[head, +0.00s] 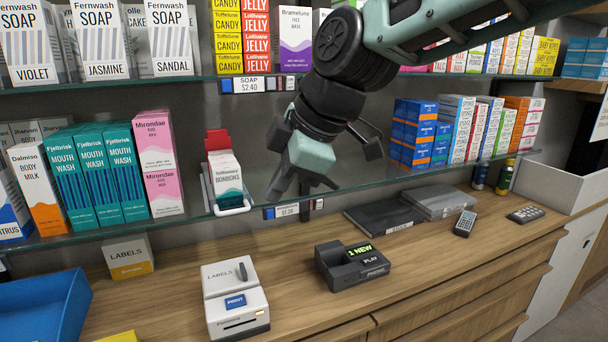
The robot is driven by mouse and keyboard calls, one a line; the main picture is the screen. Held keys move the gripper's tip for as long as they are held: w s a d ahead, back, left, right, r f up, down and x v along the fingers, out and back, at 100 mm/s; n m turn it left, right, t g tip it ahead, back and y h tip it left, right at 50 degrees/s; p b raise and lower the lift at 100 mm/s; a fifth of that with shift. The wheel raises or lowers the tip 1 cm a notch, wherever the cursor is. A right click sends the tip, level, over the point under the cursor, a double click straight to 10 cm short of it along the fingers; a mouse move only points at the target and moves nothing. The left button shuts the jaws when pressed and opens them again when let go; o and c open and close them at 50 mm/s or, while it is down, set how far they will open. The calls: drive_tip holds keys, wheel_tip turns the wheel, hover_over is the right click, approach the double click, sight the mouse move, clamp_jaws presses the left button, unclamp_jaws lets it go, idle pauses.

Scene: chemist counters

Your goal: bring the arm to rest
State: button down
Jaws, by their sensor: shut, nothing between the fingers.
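My arm reaches in from the upper right, and my gripper (290,188) hangs from it in front of the glass shelves, at the height of the lower shelf (352,185). The fingers point down and a little left, are together and hold nothing. The gripper is just right of a box of bonbons (226,176) in a holder with a red back on the lower shelf. I cannot tell how far it is from the shelf edge. The arm hides part of the upper shelf and the wall behind.
Soap, mouthwash and other boxes fill the shelves. On the wooden counter (300,290) stand a label printer (236,308), an answering machine (352,266), a labels box (128,258), a blue tray (40,305), a calculator (465,223) and a remote (525,214). Bare counter lies between the printer and answering machine.

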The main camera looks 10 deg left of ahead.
drive_tip(key=s+d+f+m+h, duration=0.1)
drive_tip(key=s+d+f+m, duration=0.4)
drive_tip(key=d, duration=0.3)
drive_tip(key=s+d+f+m+g+h, duration=0.1)
drive_tip(key=s+d+f+m, duration=0.3)
drive_tip(key=s+d, duration=0.4)
drive_tip(key=s+d+f+m+h, duration=0.3)
drive_tip(key=s+d+f+m, duration=0.2)
drive_tip(key=d, duration=0.4)
drive_tip(key=shift+s+f+m+g, duration=0.3)
drive_tip(key=shift+s+f+g, duration=0.15)
drive_tip(key=shift+s, duration=0.5)
